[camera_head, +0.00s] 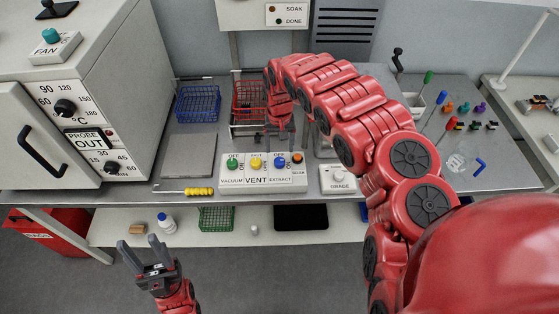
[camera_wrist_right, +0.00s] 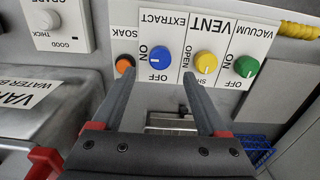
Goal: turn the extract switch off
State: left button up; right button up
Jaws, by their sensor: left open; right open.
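The extract switch is a round blue knob (camera_head: 281,162) on the white control panel (camera_head: 240,183). In the right wrist view the blue knob (camera_wrist_right: 160,58) has OFF on its lower side and ON to its left; I cannot clearly tell where its pointer stands. My right gripper (camera_head: 277,139) hangs over the panel behind the knob. In the wrist view its open fingers (camera_wrist_right: 160,74) lie either side of the OFF label, with the knob just beyond the tips; contact is not visible. My left gripper (camera_head: 147,246) is open and empty, low in front of the bench.
A green vacuum knob (camera_head: 232,163) and yellow vent knob (camera_head: 256,163) sit left of the blue one. An orange soak button (camera_head: 297,158) is close on its right. A grade box (camera_head: 339,180) stands right of the panel. A red basket (camera_head: 248,103) is behind.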

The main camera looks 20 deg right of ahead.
aim_at(280, 160)
notch_tip(280, 160, down, 5)
jog(key=shift+a+f+p, duration=0.1)
jog(key=shift+a+p, duration=0.05)
jog(key=shift+p, duration=0.5)
jog(key=shift+s+f, duration=0.1)
jog(key=shift+f, duration=0.65)
grip_shut()
